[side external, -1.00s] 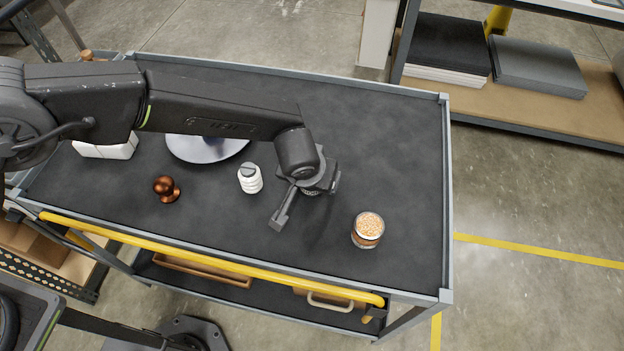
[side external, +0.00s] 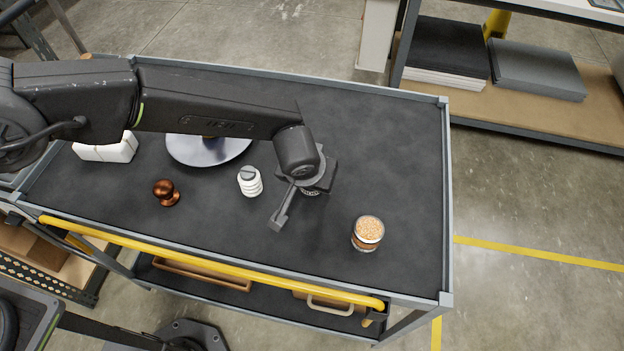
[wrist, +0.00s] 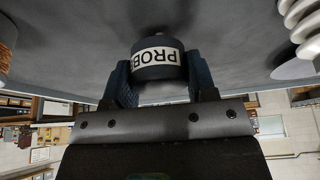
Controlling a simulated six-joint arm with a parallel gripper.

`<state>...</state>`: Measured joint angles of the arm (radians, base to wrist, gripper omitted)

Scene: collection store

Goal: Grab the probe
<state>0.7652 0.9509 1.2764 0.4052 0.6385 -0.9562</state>
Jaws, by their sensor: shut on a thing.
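The probe (wrist: 157,72) is a dark rounded cylinder with a white label band; the letters "PROB" show in the wrist view. My gripper (wrist: 159,80) has its two fingers against opposite sides of it, shut on it. In the side view my gripper (side external: 312,190) points down low over the middle-right of the dark cart top (side external: 390,130), and the wrist hides the probe there. I cannot tell whether the probe touches the cart top.
A white ribbed object (side external: 250,183) stands close left of my gripper. A glass jar with orange contents (side external: 368,232) is to the right. A copper knob-shaped object (side external: 166,192), a shiny round plate (side external: 208,152) and white blocks (side external: 108,150) are further left. The right rear is clear.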

